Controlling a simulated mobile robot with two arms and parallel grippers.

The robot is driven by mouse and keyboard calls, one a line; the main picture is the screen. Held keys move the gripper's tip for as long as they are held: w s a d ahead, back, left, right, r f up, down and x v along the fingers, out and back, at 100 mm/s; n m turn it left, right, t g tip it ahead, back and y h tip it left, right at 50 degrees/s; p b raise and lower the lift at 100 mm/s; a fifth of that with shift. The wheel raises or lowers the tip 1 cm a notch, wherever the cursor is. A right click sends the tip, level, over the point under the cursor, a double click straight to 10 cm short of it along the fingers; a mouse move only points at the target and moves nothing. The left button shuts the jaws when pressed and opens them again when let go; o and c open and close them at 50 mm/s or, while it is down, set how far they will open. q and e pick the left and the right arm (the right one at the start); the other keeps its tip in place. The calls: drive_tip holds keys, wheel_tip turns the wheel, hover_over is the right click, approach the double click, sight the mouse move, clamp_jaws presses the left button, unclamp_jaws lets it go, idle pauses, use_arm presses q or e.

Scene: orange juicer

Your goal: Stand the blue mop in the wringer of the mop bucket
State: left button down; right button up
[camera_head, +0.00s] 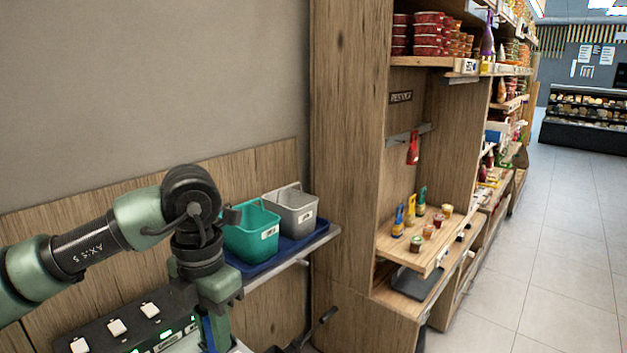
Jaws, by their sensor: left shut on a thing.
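My left gripper (216,335) points down at the bottom edge of the view, and its fingertips are cut off or hidden. It is shut on a narrow blue piece (208,333), which looks like part of the blue mop's handle. The mop's head is out of view. A dark lever with a thick end (318,327) rises at the bottom, right of the gripper and apart from it. It may belong to the mop bucket's wringer, but the rest is cut off. My right gripper is not in view.
A teal bin (252,235) and a grey bin (294,210) stand on a blue-topped wall shelf (283,252) behind the gripper. A black panel with white buttons (118,328) is at lower left. Wooden shelving (345,150) stands right. The tiled aisle (560,260) is clear.

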use_arm(q)
drive_tip(key=s+d+f+m, duration=0.45)
drive_tip(key=s+m, duration=0.25)
drive_tip(key=m, duration=0.9)
drive_tip(key=s+d+f+m, duration=0.3)
drive_tip(key=s+f+m, duration=0.35)
drive_tip(key=m, duration=0.95)
drive_tip(key=w+a+f+n, duration=0.1)
drive_tip(key=w+a+n, duration=0.1)
drive_tip(key=a, duration=0.9)
drive_tip(key=shift+n, duration=0.3)
drive_tip(key=shift+w+a, duration=0.1)
